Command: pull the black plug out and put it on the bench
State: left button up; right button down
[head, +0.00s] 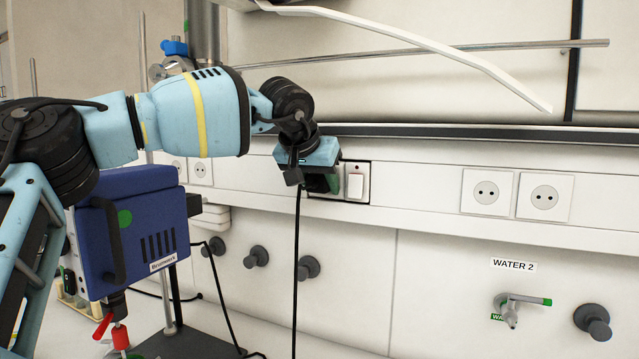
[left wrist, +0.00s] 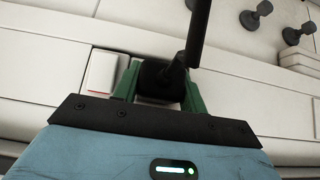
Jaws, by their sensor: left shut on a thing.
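The black plug (left wrist: 158,82) shows in the left wrist view between the green fingers of my left gripper (left wrist: 155,78). The gripper is shut on it, at the wall strip beside a white switch (left wrist: 102,72). In the head view my left gripper (head: 323,183) is at the wall strip, and its hand hides most of the plug. Whether the plug's pins are still in the socket cannot be seen. The black cable (head: 297,250) hangs from there towards the bench (head: 325,346). My right gripper is not in view.
A blue stirrer-like device (head: 140,235) stands on the left, with a stand and a second black cable. Two white sockets (head: 487,191) are on the strip to the right. Dark knobs and a water tap (head: 510,310) stick out of the lower wall. A pale bar crosses above.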

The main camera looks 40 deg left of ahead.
pick_arm(q)
jog(key=shift+c, duration=0.6)
jog(key=shift+s+f, duration=0.1)
jog(key=shift+f, duration=0.05)
jog(key=shift+s+d, duration=0.15)
jog(key=shift+s, duration=0.15)
jog(key=shift+s, duration=0.25)
jog(key=shift+s+d, duration=0.2)
jog(key=shift+s, duration=0.35)
jog(key=shift+s+d+p, duration=0.3)
jog(key=shift+s+p, duration=0.15)
jog(key=shift+s, duration=0.45)
